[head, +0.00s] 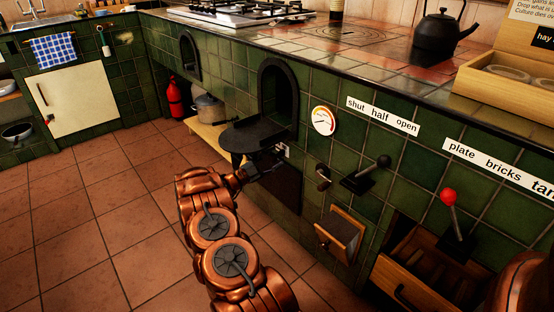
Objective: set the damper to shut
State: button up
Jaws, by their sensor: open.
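The damper lever is a dark lever with a black knob (384,161) on a black base plate (360,182), set in the green tiled front. Above it is a white label (382,116) reading "shut half open". The lever leans right, its knob under the "open" end of the label. My gripper (272,164) is dark and small in view, at the end of my copper arm, left of the lever and apart from it. It is open and looks empty; its fingertips are hard to make out against the dark front.
An arched opening (279,90) with a black shelf (255,134) is just above my gripper. A red-knobbed lever (450,196) under a "plate bricks" label, a gauge (323,120), a small handle (323,178), a tilted-out flap (340,235) and an open drawer (405,290) surround the damper.

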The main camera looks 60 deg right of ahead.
jog(key=shift+x, duration=0.8)
grip_shut()
jog(key=shift+s+f, duration=0.1)
